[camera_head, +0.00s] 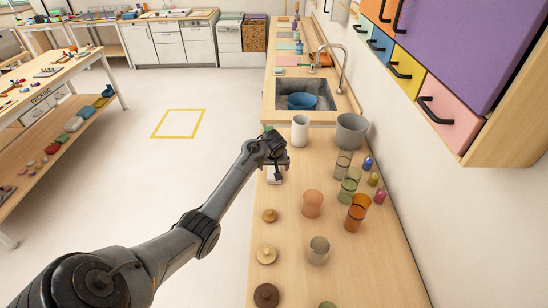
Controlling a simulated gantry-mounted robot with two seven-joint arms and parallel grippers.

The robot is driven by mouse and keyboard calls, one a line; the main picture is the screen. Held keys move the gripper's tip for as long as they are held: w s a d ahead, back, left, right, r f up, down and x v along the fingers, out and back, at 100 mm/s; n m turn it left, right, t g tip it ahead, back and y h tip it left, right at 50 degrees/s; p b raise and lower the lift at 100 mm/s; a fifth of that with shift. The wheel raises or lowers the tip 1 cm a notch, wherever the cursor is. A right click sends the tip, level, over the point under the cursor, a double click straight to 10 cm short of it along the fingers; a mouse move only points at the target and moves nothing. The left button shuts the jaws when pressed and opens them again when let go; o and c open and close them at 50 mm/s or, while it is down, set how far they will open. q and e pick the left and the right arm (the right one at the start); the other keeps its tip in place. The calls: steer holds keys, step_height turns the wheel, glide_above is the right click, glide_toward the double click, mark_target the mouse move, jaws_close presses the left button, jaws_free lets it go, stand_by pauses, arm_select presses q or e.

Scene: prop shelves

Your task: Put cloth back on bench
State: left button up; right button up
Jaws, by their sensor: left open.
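My left arm comes in from the lower left, and its gripper (275,172) is open over the left edge of the wooden bench (350,262). A small pale patch shows right at the fingers; I cannot tell whether it is the cloth or part of the gripper. I cannot clearly make out a cloth anywhere in this view. My right gripper is not in view.
A white cylinder (300,131) and a grey pot (351,131) stand beyond the gripper. Several coloured cups, including an orange one (356,212), stand to the right. Round wooden lids (266,254) lie along the near left edge. A sink holds a blue bowl (302,101).

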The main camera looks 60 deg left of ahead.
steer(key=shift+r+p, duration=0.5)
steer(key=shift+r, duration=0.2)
arm_select(q)
steer(key=v, duration=0.6)
steer(key=shift+r, duration=0.2)
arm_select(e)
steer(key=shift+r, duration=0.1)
